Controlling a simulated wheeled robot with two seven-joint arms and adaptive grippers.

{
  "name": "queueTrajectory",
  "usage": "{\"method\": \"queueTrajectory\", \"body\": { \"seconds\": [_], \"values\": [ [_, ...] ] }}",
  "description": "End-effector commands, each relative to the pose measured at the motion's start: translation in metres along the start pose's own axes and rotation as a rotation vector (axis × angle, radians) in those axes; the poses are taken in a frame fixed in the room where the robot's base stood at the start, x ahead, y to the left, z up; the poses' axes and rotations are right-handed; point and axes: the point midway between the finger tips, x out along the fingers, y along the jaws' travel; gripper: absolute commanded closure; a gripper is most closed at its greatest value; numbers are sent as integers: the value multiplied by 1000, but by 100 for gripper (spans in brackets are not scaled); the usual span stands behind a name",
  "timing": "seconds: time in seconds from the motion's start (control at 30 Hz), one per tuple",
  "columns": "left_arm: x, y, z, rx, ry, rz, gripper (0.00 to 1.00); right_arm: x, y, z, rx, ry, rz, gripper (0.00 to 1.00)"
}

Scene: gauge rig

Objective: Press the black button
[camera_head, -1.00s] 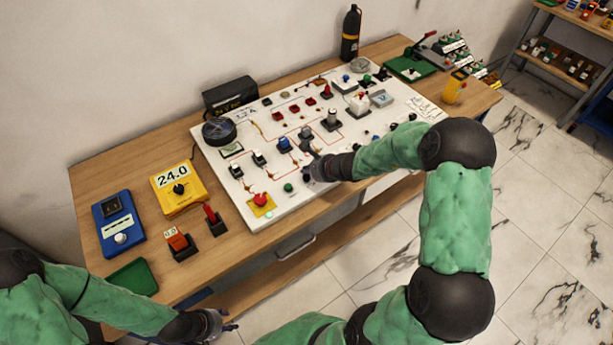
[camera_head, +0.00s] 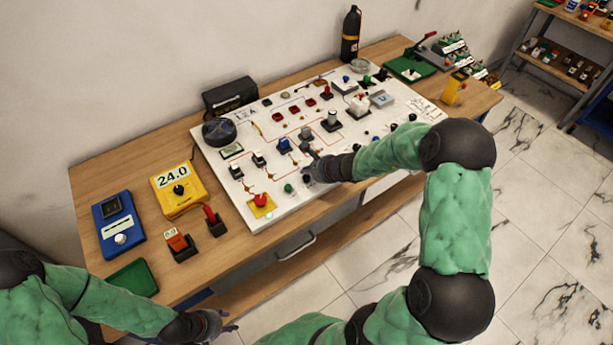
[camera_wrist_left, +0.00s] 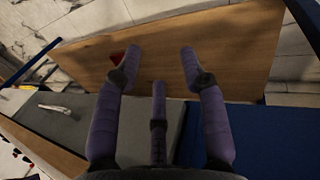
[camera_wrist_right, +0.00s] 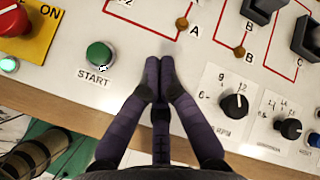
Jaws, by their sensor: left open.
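Small dark round controls sit on the white panel (camera_head: 262,178). In the head view my right gripper (camera_head: 308,162) hides part of the panel. My left gripper (camera_wrist_left: 158,58) is open and empty, off the table's front edge.
A red emergency button (camera_head: 261,200) sits at the panel's front left corner. A yellow meter (camera_head: 178,188), a blue device (camera_head: 118,225) and a green tray (camera_head: 132,278) stand on the table to the left. A black bottle (camera_head: 350,34) stands at the back.

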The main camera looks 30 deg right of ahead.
Motion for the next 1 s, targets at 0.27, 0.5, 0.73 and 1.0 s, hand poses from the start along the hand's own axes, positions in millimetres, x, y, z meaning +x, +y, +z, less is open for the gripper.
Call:
{"method": "queueTrajectory", "body": {
  "seconds": [0.27, 0.5, 0.73, 1.0],
  "values": [
    [8, -3, 0, 0, 0, 0, 58, 4, 3, -3, 1, 0, 0, 100],
    [12, -4, 0, 0, 0, 0, 58, 6, 4, -4, -1, 0, 0, 100],
    [11, -4, 0, 0, 0, 0, 58, 6, 4, -4, 0, 0, 0, 100],
    [13, -5, 0, 0, 0, 0, 58, 7, 5, -5, 0, 0, 0, 100]
  ]
}}
